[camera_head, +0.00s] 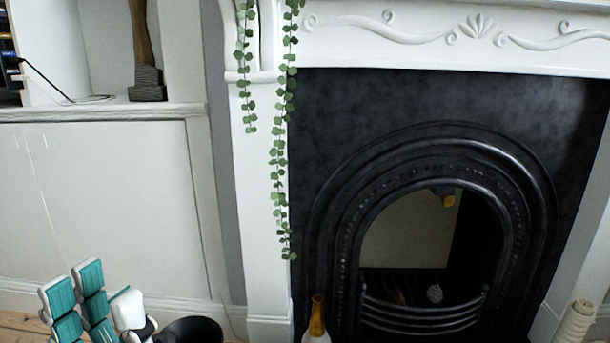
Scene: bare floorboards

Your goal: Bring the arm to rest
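My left gripper (98,308) is low in the left corner of the head view. Its white fingers with teal ribbed pads point up and stand apart, with the pads showing and nothing held between them. The lower part of this gripper and its arm are cut off by the frame's bottom edge. My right gripper is not in view.
A black arched fireplace (430,135) in a white surround (262,200) fills the right. Green vines (279,150) hang from it. A brown-necked bottle (317,318), a dark round object (195,330) and a cream ridged object (575,322) stand low. White panelling (110,200) is behind the gripper.

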